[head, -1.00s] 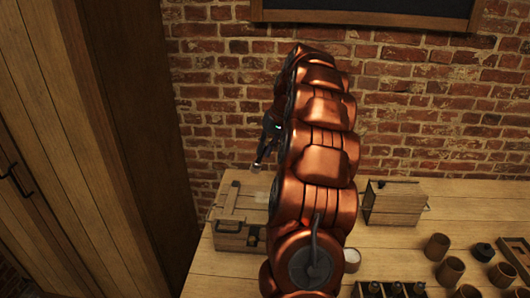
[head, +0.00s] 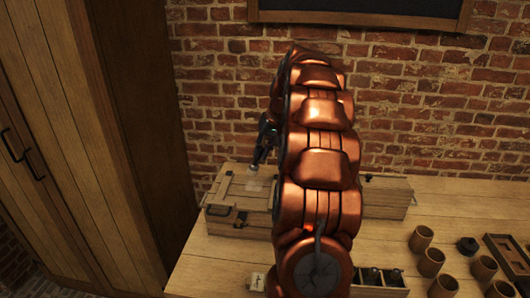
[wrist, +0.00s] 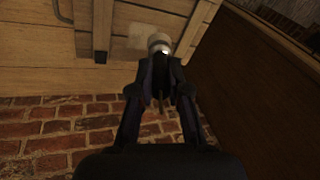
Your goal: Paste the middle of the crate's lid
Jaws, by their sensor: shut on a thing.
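The wooden crate (head: 226,223) stands at the left end of the table. Its plank lid (head: 238,186) is shut and has raised battens. A pale patch shows on the lid near its middle, and it also shows on the lid in the wrist view (wrist: 125,48). My gripper (head: 262,152) is above the lid, pointing down. It is shut on a slim tool with a pale, rounded end (wrist: 159,42), probably a brush. That end is close over the pale patch; I cannot tell whether it touches. My arm hides the crate's right end.
A second wooden box (head: 388,198) stands right of my arm, partly hidden. Several brown cups (head: 421,239), a dark round object (head: 467,246) and a tray (head: 505,250) lie at the right. A dark-slotted rack (head: 380,277) is in front. A brick wall (head: 420,110) rises behind.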

